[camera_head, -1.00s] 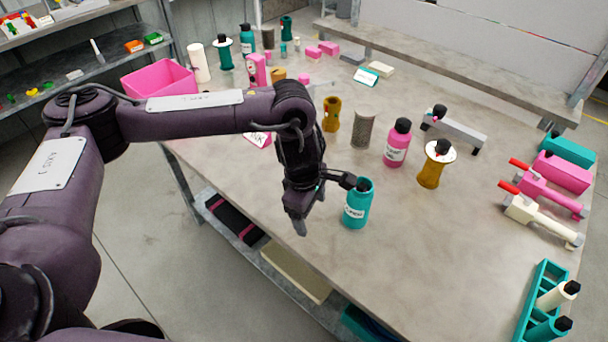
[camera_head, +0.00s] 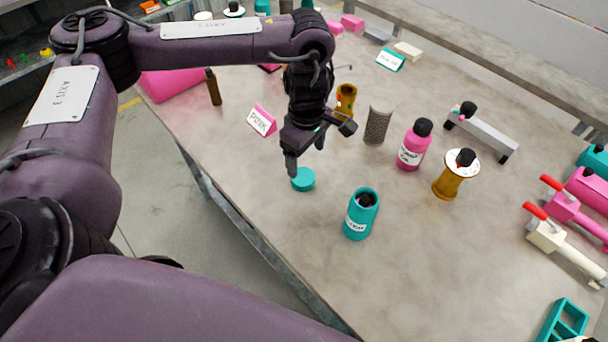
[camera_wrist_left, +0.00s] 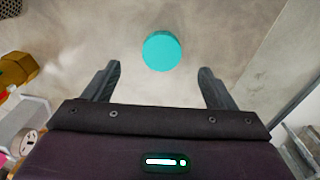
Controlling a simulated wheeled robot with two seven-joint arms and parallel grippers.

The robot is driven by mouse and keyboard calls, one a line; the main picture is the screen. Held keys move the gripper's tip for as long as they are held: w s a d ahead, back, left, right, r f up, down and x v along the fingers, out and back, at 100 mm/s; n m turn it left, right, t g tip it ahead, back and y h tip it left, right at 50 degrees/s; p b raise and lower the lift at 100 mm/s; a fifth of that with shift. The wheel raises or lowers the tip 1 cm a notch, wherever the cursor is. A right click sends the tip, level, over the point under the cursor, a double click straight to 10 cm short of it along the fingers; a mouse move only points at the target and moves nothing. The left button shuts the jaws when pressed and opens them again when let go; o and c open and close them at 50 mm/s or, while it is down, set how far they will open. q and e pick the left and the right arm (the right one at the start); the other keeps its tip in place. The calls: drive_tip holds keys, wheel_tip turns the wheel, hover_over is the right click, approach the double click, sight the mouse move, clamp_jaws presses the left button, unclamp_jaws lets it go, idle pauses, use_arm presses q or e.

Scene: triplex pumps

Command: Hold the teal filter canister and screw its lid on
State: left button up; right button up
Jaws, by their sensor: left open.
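The teal filter canister (camera_head: 361,216) stands upright on the table, its top open with something dark inside and a white label on its side. The round teal lid (camera_head: 303,179) lies flat on the table to the left of the canister, apart from it. My left gripper (camera_head: 319,162) is open and empty, pointing down above and just behind the lid. In the left wrist view the lid (camera_wrist_left: 162,51) shows beyond and between the two spread fingertips (camera_wrist_left: 158,75). No right gripper shows.
A pink bottle (camera_head: 414,146), an amber spool-like part (camera_head: 455,178) and a grey mesh cylinder (camera_head: 377,126) stand behind and right of the canister. A pink label card (camera_head: 262,121) stands left of my gripper. The front of the table is clear.

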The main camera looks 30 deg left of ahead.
sight(303, 176)
use_arm(q)
drive_tip(key=shift+f, duration=0.3)
drive_tip(key=shift+f+b, duration=0.3)
drive_tip(key=shift+f, duration=0.85)
drive_tip(key=shift+w+r, duration=0.1)
drive_tip(key=shift+a+f+b, duration=0.2)
drive_tip(key=shift+f+b, duration=0.1)
drive_tip(key=shift+f, duration=1.05)
drive_tip(key=shift+a+f+b, duration=0.2)
drive_tip(key=shift+f+b, duration=0.05)
drive_tip(key=shift+f, duration=1.05)
use_arm(e)
drive_tip(key=shift+w+f, duration=0.6)
drive_tip(key=shift+f, duration=0.2)
use_arm(q)
drive_tip(key=shift+s, duration=0.2)
drive_tip(key=c, duration=1)
drive_tip(key=shift+c, duration=0.2)
